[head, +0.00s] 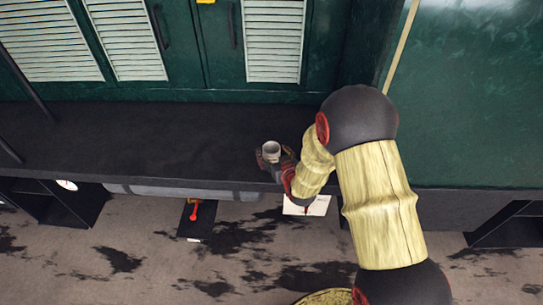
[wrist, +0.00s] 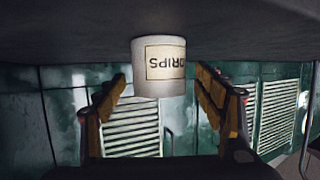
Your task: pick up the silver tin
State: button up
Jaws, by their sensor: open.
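The silver tin (head: 271,147) is a small pale grey cup shape standing on the dark ledge, at the middle of the head view. In the wrist view the tin (wrist: 159,85) appears upside down, with a cream label reading "DRIPS". My gripper (head: 273,156) is low over the ledge, right at the tin. In the wrist view my gripper (wrist: 160,80) is open, with one tan-padded finger on each side of the tin. Gaps show between the fingers and the tin, though I cannot tell how deep it sits between them.
The dark ledge (head: 120,140) is clear to the left of the tin. Green cupboards with white louvres (head: 275,40) stand behind it. Below the ledge, a red object (head: 194,212) lies on a dark plate, and a white sheet (head: 318,206) lies near my arm.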

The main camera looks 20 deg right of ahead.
jog(key=shift+x, duration=0.95)
jog(key=c, duration=1.3)
